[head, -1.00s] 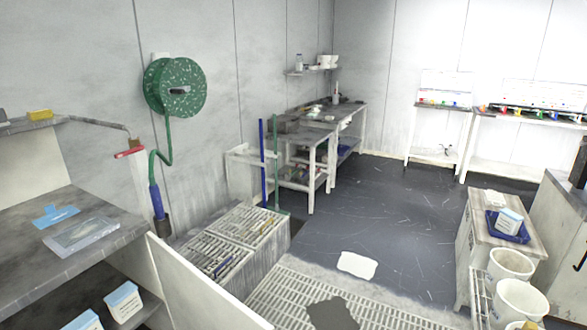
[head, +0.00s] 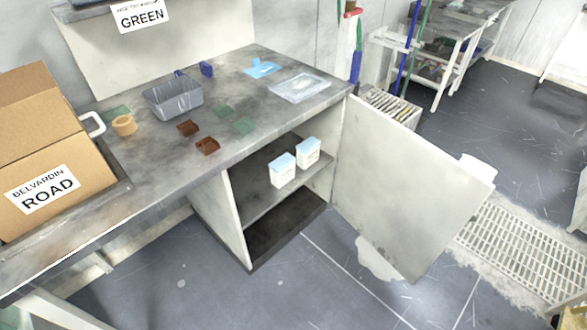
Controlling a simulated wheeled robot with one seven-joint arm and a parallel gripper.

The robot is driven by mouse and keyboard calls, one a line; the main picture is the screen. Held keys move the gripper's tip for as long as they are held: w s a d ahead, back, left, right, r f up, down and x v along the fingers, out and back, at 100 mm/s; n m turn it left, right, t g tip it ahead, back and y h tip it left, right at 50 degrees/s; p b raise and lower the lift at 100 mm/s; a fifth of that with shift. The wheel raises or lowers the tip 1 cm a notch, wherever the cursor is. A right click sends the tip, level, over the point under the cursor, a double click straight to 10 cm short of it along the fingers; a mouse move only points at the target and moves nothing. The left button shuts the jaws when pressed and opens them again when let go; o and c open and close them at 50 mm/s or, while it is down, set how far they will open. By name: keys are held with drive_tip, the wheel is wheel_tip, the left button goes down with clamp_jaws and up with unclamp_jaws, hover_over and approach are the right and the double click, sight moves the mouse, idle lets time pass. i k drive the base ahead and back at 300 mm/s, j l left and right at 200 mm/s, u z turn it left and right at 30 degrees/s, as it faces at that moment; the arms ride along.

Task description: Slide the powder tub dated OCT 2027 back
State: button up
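Two white powder tubs with pale blue lids stand side by side on the inner shelf of an open cabinet under the counter in the head view. The left tub (head: 283,171) stands nearer the shelf's front edge. The right tub (head: 308,153) stands just beside it, towards the open door. Both have labels on the front, but the print is too small to read, so I cannot tell which is dated OCT 2027. My gripper is not in view.
The cabinet door (head: 400,190) stands wide open to the right. The counter (head: 225,95) holds a grey bin (head: 173,97), a clear tray (head: 299,87), a tape roll (head: 124,125) and small brown and green pieces. A cardboard box (head: 45,140) is at left. Floor in front is clear.

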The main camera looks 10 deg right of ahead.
sight(281, 170)
drive_tip(key=i+j, duration=0.15)
drive_tip(key=i, duration=0.35)
drive_tip(key=i+j+z, duration=0.1)
drive_tip(key=i, duration=0.35)
drive_tip(key=i+j, duration=0.2)
drive_tip(key=i, duration=0.3)
